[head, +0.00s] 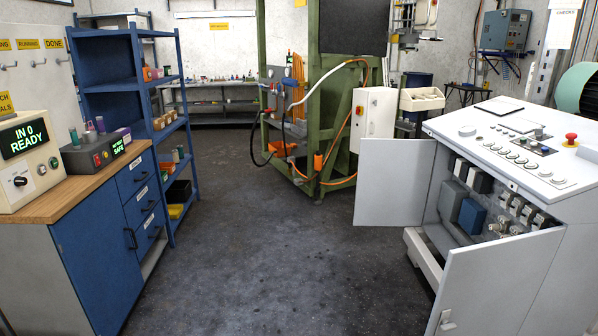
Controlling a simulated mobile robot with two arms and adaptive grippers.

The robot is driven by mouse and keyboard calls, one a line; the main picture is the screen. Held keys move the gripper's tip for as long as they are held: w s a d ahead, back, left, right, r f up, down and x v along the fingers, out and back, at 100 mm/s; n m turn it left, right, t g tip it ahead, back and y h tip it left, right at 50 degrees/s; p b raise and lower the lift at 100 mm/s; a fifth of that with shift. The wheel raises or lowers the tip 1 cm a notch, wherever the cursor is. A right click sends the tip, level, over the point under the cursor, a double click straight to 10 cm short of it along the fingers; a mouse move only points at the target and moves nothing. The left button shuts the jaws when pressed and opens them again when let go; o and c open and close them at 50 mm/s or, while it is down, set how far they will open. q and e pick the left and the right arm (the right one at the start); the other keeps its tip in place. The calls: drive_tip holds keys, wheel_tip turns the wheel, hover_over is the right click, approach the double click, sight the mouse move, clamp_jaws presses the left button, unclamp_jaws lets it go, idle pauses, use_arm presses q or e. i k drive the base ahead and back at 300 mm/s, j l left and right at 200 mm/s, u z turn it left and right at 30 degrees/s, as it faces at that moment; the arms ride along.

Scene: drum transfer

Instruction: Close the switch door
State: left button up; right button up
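A white control console (500,140) stands at the right with its front open. Its far door (390,182) stands swung open to the left. Its near door (497,283) stands swung out toward me, with a small latch (445,320) near its lower left edge. Inside the console are a blue box (471,216) and several grey switch-like parts (520,210). I cannot tell which door is called the switch door. Neither of my grippers shows in the head view.
A blue cabinet with a wooden top (100,180) and a blue shelf (110,88) line the left side. A green frame (345,150) with hoses stands at the back middle. The grey floor (260,260) between the cabinet and console is clear.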

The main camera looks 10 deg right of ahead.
sight(394, 174)
drive_tip(key=i+z, duration=0.15)
drive_tip(key=i, duration=3)
drive_tip(key=i+j+z, duration=0.1)
drive_tip(key=i+z, duration=0.25)
drive_tip(key=i, duration=0.2)
drive_tip(key=i+j+z, duration=0.35)
drive_tip(key=i, duration=0.15)
drive_tip(key=i+j+z, duration=0.85)
drive_tip(key=z, duration=0.2)
drive_tip(key=i+j+z, duration=0.15)
drive_tip(key=j+z, duration=0.2)
drive_tip(key=i+j+z, duration=0.1)
drive_tip(key=j+z, duration=0.6)
drive_tip(key=j, duration=0.2)
drive_tip(key=i, duration=0.05)
